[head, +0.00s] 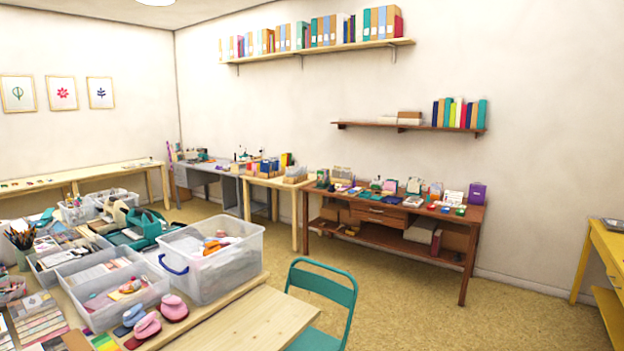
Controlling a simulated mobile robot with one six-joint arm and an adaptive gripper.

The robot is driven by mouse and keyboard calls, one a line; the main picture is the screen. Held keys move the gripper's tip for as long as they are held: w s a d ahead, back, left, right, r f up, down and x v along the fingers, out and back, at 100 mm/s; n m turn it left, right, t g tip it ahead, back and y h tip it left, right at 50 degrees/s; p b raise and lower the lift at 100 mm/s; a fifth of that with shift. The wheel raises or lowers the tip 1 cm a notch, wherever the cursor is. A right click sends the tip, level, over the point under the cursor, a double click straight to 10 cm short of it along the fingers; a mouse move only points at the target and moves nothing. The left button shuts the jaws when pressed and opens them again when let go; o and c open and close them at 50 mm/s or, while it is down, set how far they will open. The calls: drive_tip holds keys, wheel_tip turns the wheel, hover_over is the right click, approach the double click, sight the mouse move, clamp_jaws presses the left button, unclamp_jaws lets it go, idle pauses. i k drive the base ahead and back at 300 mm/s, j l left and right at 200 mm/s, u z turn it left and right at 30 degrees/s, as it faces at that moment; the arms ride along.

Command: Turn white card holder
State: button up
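Small items crowd the top of the brown wooden desk (375,222) by the back wall. A small white upright thing with marks on its face (453,197) stands near the desk's right end, left of a purple box (477,193). It may be the white card holder, but it is too small and far off to be sure. Another pale upright item (414,186) stands to its left. My gripper is not in view, and nothing is seen touching these items.
A near table at left holds a clear plastic bin (212,262), trays, pink and blue stamps (147,325) and papers. A teal chair (322,287) stands beside it. Open floor (430,315) lies before the brown desk. A yellow table (606,245) is at right.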

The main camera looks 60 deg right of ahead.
sight(380, 185)
drive_tip(key=i+l+z, duration=0.1)
drive_tip(key=l+z, duration=0.3)
drive_tip(key=i+l+z, duration=0.15)
drive_tip(key=l+z, duration=0.25)
drive_tip(key=i+l+z, duration=0.2)
drive_tip(key=l+z, duration=0.2)
drive_tip(key=i+l+z, duration=0.25)
drive_tip(key=l+z, duration=0.2)
drive_tip(key=i+l+z, duration=0.2)
drive_tip(key=z, duration=0.2)
drive_tip(key=i+l+z, duration=0.15)
drive_tip(key=i+l, duration=0.15)
drive_tip(key=i, duration=0.2)
drive_tip(key=i+l+z, duration=0.15)
drive_tip(key=i, duration=0.3)
drive_tip(key=i+l+z, duration=0.15)
drive_tip(key=i, duration=0.35)
drive_tip(key=i+l+z, duration=0.15)
drive_tip(key=i, duration=0.35)
drive_tip(key=i+j+u, duration=0.25)
drive_tip(key=i+u, duration=0.95)
drive_tip(key=i, duration=0.15)
drive_tip(key=i+l+u, duration=0.2)
drive_tip(key=i+u, duration=0.25)
drive_tip(key=i+j+z, duration=0.15)
drive_tip(key=i, duration=0.25)
drive_tip(key=i+j+z, duration=0.2)
drive_tip(key=i, duration=0.2)
drive_tip(key=i+j+z, duration=0.15)
drive_tip(key=i, duration=0.25)
